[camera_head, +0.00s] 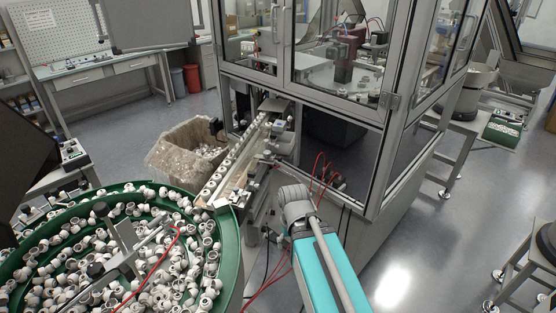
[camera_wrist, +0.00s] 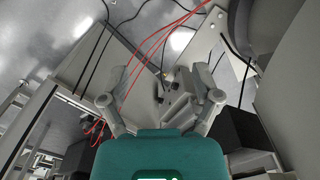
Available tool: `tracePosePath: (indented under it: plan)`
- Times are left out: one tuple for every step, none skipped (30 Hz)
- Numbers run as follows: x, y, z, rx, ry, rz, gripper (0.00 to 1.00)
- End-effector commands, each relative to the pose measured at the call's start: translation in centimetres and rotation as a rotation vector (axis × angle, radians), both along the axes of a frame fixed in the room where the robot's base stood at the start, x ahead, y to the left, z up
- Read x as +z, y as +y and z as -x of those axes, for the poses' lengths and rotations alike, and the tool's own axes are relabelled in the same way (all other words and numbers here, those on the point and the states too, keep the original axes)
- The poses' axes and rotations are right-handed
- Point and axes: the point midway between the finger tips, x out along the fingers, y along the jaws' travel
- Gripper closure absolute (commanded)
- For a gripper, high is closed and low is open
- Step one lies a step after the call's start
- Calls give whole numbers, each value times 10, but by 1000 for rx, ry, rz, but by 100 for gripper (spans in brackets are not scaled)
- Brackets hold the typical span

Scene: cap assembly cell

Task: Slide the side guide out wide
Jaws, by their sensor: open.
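A straight feed track (camera_head: 236,160) carries a row of white caps from the green bowl toward the glazed machine. A pale rail runs along its near side; I cannot tell for certain which part is the side guide. In the wrist view, my gripper (camera_wrist: 157,74) is open, its two grey fingers spread apart. No thing is clearly held between them. A small grey block with dark knobs (camera_wrist: 180,106) shows between the fingers; I cannot tell whether it touches them. In the head view, my grey wrist sits right of the track's near end, and the fingertips are hidden.
The green bowl (camera_head: 228,262) full of white caps stands at lower left. A lined carton (camera_head: 172,157) is left of the track. The machine frame (camera_head: 372,172) rises at right. Red hoses (camera_head: 322,170) and black cables (camera_wrist: 98,57) hang close to my gripper.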

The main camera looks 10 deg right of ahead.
Motion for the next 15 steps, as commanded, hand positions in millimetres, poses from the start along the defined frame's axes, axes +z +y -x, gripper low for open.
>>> tracePosePath:
  plan:
    - [0, 0, 0, 0, 0, 0, 19]
    - [0, 0, 0, 0, 0, 0, 19]
    - [0, 0, 0, 0, 0, 0, 19]
    - [0, 0, 0, 0, 0, 0, 23]
    - [0, 0, 0, 0, 0, 0, 28]
    - [0, 0, 0, 1, 0, -2, 32]
    - [-1, 0, -1, 3, -1, -5, 32]
    - [-1, 0, -2, 5, -1, -9, 32]
    - [-2, 1, -3, 10, -2, -18, 32]
    - [-3, 1, -5, 14, -3, -26, 32]
    - [-4, 1, -7, 20, -5, -36, 32]
    - [-6, 2, -11, 32, -8, -55, 32]
    - [-7, 1, -14, 40, -11, -71, 32]
    - [-9, 1, -17, 52, -15, -91, 32]
    - [-11, 2, -23, 69, -22, -120, 32]
